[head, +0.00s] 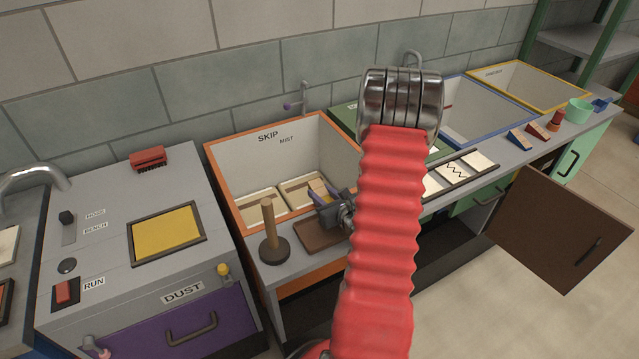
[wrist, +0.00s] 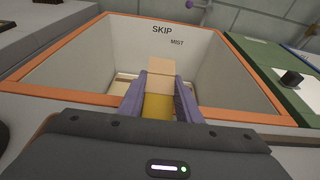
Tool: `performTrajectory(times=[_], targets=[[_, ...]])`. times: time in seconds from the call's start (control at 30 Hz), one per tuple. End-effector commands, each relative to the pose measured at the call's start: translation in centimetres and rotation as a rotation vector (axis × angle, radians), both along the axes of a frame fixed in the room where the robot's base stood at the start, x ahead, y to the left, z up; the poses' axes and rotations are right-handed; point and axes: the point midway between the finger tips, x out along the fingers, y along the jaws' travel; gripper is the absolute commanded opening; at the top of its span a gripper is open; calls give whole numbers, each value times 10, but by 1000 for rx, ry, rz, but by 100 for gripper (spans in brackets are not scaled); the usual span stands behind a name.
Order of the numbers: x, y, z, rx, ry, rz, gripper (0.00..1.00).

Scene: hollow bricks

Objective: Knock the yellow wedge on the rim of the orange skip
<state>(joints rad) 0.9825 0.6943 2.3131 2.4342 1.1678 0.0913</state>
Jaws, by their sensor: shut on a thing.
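The orange skip (head: 226,188) is an open bin with an orange rim and pale inner walls marked SKIP and MIST. My gripper (head: 325,191) is at its front right side, with its purple fingers reaching over the front rim into the opening. The fingers are shut on the yellow wedge (wrist: 158,107), which shows between them in the wrist view. A tan piece (wrist: 160,76) shows just beyond the yellow face; I cannot tell whether it is part of the wedge. Whether the wedge touches the rim is hidden by the gripper body.
A wooden-handled plunger-like tool (head: 272,240) stands in front of the skip beside a brown board (head: 318,236). Pale trays (head: 262,204) lie on the skip floor. A green-edged unit (wrist: 275,85) adjoins on the right. A brown cabinet door (head: 556,232) hangs open farther right.

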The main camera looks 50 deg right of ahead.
Motion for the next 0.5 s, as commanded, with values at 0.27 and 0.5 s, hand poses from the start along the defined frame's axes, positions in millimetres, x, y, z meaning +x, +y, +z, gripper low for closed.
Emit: performTrajectory(times=[0.27, 0.5], targets=[[0, 0, -9, -1, -1, -1, 6], [0, -1, 7, -2, -2, -1, 6]])
